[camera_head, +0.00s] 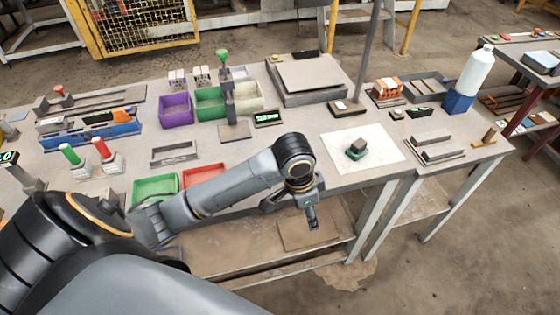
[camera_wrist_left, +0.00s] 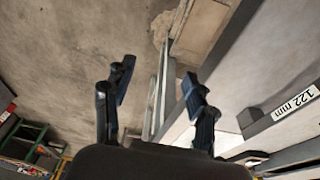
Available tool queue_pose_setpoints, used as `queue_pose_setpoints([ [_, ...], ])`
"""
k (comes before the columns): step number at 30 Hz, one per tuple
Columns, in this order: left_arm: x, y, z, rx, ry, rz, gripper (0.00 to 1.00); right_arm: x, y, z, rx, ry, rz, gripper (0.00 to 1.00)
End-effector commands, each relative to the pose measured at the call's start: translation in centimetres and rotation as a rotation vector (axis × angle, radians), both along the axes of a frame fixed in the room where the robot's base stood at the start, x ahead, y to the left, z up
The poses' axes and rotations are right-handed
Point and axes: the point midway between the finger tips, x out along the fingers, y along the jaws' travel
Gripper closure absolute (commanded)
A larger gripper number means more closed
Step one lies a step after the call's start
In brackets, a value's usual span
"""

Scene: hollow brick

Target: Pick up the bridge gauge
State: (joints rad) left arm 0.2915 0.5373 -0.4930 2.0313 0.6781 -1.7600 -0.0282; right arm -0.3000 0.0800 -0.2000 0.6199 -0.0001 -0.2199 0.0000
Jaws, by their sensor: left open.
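My left gripper (camera_head: 312,215) hangs by the bench's front edge, apart from the gauge. In the left wrist view its fingers (camera_wrist_left: 155,105) are spread with nothing between them. My right gripper is out of view.
Green (camera_head: 156,188) and red (camera_head: 203,176) trays lie at the front, beside my arm. A white sheet (camera_head: 375,160) bears a small dark green part. Coloured bins (camera_head: 176,108) stand behind the gauge. A grey U-shaped fixture (camera_head: 436,150) lies at the right.

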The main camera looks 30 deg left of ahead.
Motion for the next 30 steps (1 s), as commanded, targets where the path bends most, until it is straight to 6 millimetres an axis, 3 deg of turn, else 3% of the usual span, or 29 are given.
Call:
queue_pose_setpoints([
  [8, 4.4, 4.6, 4.0, 0.084, 0.05, -0.02, 0.43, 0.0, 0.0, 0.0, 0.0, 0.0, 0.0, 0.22],
  [12, 6.8, 8.6, 8.0, 0.127, 0.092, 0.008, 0.43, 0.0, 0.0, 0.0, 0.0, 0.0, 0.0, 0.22],
  [15, 7.9, 11.2, 10.8, 0.141, 0.12, 0.04, 0.43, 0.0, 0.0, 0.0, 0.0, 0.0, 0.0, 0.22],
  [20, 8.6, 13.7, 13.8, 0.141, 0.147, 0.079, 0.43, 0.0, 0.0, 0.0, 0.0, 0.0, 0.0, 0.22],
  [25, 8.6, 14.3, 13.7, 0.138, 0.159, 0.089, 0.43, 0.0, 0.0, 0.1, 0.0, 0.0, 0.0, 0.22],
  [30, 8.6, 14.3, 10.5, 0.138, 0.161, 0.088, 0.43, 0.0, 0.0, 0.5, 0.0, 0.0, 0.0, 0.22],
])
